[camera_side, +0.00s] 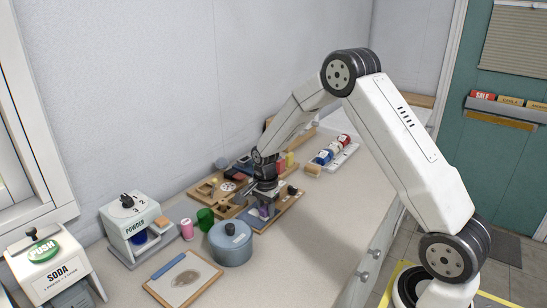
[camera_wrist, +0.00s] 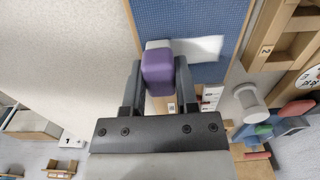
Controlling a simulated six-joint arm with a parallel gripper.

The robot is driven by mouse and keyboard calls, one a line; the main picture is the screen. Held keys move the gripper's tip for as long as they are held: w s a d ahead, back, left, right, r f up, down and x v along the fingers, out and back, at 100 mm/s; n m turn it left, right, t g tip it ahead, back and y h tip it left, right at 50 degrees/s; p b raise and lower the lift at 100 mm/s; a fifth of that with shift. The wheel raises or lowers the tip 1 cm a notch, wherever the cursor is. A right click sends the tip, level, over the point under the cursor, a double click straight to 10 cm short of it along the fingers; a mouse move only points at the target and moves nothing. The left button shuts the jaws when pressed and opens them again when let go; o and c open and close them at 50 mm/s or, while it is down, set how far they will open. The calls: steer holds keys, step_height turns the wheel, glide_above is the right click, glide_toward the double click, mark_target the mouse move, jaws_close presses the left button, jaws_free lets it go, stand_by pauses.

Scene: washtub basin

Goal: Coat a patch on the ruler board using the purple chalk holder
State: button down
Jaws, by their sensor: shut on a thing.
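My gripper (camera_side: 265,193) is shut on the purple chalk holder (camera_wrist: 158,72), which sits between the two fingers in the wrist view. The holder also shows as a small purple spot under my gripper in the side view (camera_side: 264,210). In the wrist view a blue board (camera_wrist: 192,14) with a wooden edge lies under the holder's far end. A whitish patch (camera_wrist: 208,48) on the blue surface extends to the right of the holder. A pale piece at the holder's tip overlaps the patch; I cannot tell whether it touches the board. Ruler marks are not clear.
A blue-grey lidded pot (camera_side: 230,245), a green cup (camera_side: 205,219) and a pink bottle (camera_side: 187,229) stand left of my gripper. A framed board with a grey-brown smear (camera_side: 168,284) lies in front. Dispensers stand at far left.

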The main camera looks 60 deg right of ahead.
mark_target(257, 213)
steer(key=shift+s+r, duration=0.1)
steer(key=shift+s, duration=0.25)
steer(key=shift+r, duration=3.95)
steer(key=shift+f, duration=0.1)
steer(key=shift+f, duration=3.8)
steer(key=shift+w+f, duration=0.25)
steer(key=shift+w, duration=1.8)
steer(key=shift+s+r, duration=0.1)
steer(key=shift+s, duration=1.9)
steer(key=shift+r, duration=4)
